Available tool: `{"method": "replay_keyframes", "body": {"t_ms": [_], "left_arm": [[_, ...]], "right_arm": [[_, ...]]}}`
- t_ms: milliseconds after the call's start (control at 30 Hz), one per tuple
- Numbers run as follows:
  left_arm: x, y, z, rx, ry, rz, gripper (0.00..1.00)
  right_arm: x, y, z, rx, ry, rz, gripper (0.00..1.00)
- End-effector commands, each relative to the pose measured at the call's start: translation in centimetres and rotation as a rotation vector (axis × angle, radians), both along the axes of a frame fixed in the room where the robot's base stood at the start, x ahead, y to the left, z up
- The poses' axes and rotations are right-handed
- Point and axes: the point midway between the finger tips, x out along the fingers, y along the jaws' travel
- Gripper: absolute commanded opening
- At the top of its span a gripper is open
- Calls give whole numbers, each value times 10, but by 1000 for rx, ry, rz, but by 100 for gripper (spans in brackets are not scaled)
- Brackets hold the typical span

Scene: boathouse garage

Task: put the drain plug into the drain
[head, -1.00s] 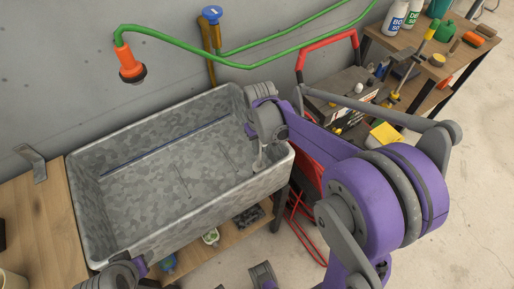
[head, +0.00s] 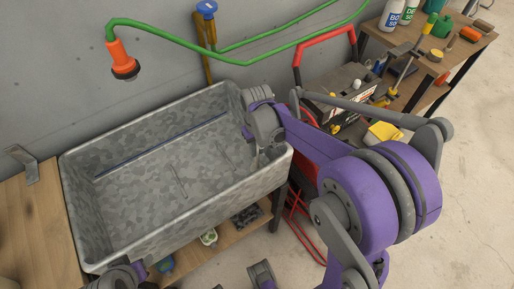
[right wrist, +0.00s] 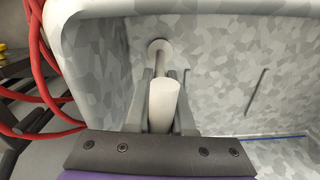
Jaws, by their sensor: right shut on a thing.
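The drain plug (right wrist: 163,102) shows in the right wrist view as a pale cylinder between the two fingers, with a thinner grey stem beyond it. My right gripper (head: 261,150) is shut on it, inside the right end of the grey mottled sink (head: 78,208). A round pale piece with a dark tan rim (right wrist: 159,45) lies at the stem's far end near the sink wall; I cannot tell whether it is the drain or part of the plug. In the head view the plug is mostly hidden by my gripper. A part of my left arm shows at the bottom left, its fingers out of frame.
A green hose with an orange nozzle (head: 121,60) hangs over the sink's back. A red-handled frame (head: 325,38) and a tool shelf (head: 455,60) stand at the right. A wooden bench (head: 38,225) adjoins the sink's left. The sink's middle is clear.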

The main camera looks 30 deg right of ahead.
Motion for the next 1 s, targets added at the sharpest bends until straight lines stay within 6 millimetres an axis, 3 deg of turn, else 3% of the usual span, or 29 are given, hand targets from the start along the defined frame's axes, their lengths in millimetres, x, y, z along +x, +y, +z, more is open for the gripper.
{"method": "replay_keyframes", "body": {"t_ms": [567, 600, 767, 1000], "left_arm": [[-1, 0, -5, 0, 2, 0, 50], [-1, 0, -5, 0, 1, 0, 50], [-1, 0, -4, 0, 1, 0, 50], [0, 0, -4, 0, 1, 0, 50]], "right_arm": [[0, 0, -7, 0, 0, 0, 0], [0, 0, -6, 0, 0, 0, 29], [0, 0, -6, 0, 0, 0, 56], [0, 0, -6, 0, 0, 0, 56]]}}
